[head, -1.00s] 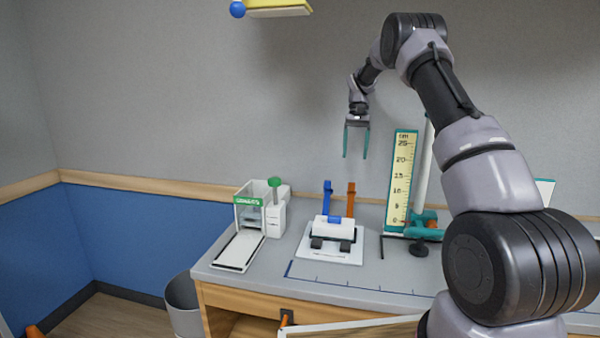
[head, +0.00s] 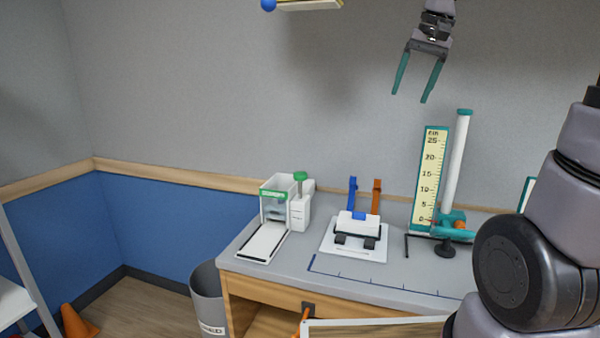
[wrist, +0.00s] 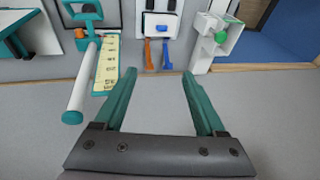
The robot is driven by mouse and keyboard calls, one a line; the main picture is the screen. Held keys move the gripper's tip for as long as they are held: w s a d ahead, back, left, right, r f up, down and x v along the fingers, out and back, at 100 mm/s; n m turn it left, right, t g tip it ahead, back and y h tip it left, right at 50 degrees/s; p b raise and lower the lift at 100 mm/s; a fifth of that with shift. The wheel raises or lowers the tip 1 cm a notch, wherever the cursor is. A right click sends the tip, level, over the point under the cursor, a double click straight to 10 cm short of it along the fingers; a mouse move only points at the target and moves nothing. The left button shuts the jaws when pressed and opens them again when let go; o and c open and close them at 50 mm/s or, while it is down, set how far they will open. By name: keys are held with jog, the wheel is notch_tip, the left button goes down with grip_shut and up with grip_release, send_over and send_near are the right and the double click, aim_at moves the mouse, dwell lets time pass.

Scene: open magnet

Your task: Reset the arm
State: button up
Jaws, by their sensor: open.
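My gripper (head: 412,82) is raised high in front of the grey wall in the head view, above the bench. Its two teal fingers are apart and nothing is between them. In the wrist view my gripper (wrist: 155,92) points toward the wall and bench, its fingers spread wide and empty. The upper links of my arm leave the head view at the top right, so part of the arm is hidden.
On the bench (head: 290,272) stand a white dispenser (head: 300,208), a white device (head: 357,230) with blue and orange levers, and a ruler stand (head: 430,178) with a white column (head: 456,160). A bin (head: 208,295) and orange cone (head: 76,322) are at left.

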jog(key=s+a+f+t, duration=0.1)
jog(key=s+f+t, duration=0.2)
jog(key=s, duration=1.3)
jog(key=shift+s+m+t, duration=0.3)
jog(key=shift+t, duration=0.1)
